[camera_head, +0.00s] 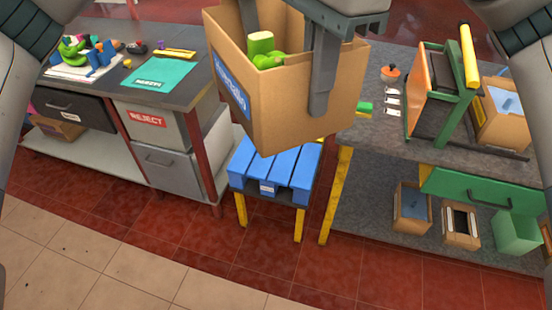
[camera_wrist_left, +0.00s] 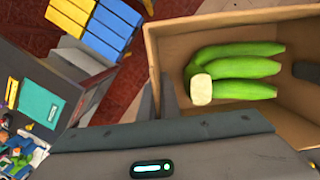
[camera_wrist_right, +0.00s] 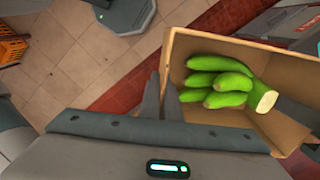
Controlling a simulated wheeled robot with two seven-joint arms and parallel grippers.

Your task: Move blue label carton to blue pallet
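The blue label carton (camera_head: 300,110) is an open brown box with a blue label (camera_head: 231,88) on its left face. Green bananas (camera_head: 263,50) lie inside. It hangs in the air, tilted in the head view. My right gripper (camera_head: 322,85) is shut on one wall; one finger shows outside it. My left gripper (camera_wrist_left: 168,95) grips the opposite wall in the left wrist view; it is not clear in the head view. The blue pallet (camera_head: 275,172), with blue slats, lies on a yellow-legged stand behind and below the carton. The carton hides part of its back edge.
A left bench (camera_head: 185,90) holds tools and a teal mat, with a reject bin (camera_head: 150,122) below. A right bench (camera_head: 440,150) carries a green frame (camera_head: 450,100), with several small boxes on its lower shelf. The pallet stand sits between the benches. The floor in front is clear.

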